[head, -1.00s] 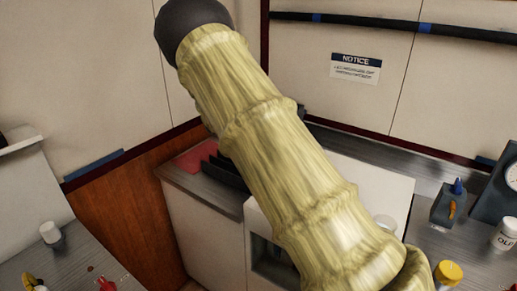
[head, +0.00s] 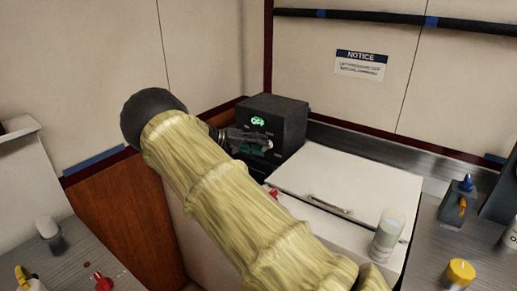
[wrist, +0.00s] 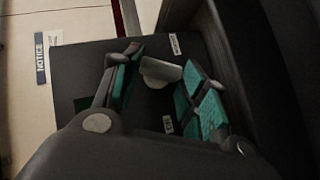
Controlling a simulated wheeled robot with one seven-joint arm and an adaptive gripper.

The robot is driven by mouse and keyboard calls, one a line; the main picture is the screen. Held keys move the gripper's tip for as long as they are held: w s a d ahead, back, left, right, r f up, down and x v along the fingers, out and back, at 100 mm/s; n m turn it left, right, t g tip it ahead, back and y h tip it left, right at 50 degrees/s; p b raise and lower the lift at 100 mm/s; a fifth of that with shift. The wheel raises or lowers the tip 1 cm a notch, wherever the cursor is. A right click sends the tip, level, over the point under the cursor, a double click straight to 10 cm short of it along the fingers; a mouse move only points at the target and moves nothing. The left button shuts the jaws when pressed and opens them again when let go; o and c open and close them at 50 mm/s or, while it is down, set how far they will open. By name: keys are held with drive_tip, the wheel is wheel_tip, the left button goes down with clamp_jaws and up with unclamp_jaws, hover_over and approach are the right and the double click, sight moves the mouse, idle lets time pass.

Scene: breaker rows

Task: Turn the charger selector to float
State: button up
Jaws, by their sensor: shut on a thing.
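A black charger box (head: 285,118) with a lit green display stands in the back corner of the counter. My gripper (head: 268,146) is at the front face of the box. In the wrist view, a grey selector knob (wrist: 160,72) sticks out from the dark panel (wrist: 75,70). Small white labels show above (wrist: 175,43) and below (wrist: 168,124) the knob, too small to read. The pointing direction of the knob is unclear.
A grey box with a blue knob (head: 458,200) and a yellow-capped container (head: 459,272) stand at the right. A notice (head: 360,65) hangs on the wall.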

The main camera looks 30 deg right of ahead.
drive_tip(key=shift+s+d+f, duration=0.1)
drive_tip(key=shift+f, duration=0.1)
idle(0.4)
drive_tip(key=o, duration=1)
drive_tip(key=shift+d, duration=0.15)
drive_tip(key=shift+a+r, duration=0.1)
drive_tip(key=shift+a, duration=0.1)
drive_tip(key=shift+r, duration=0.1)
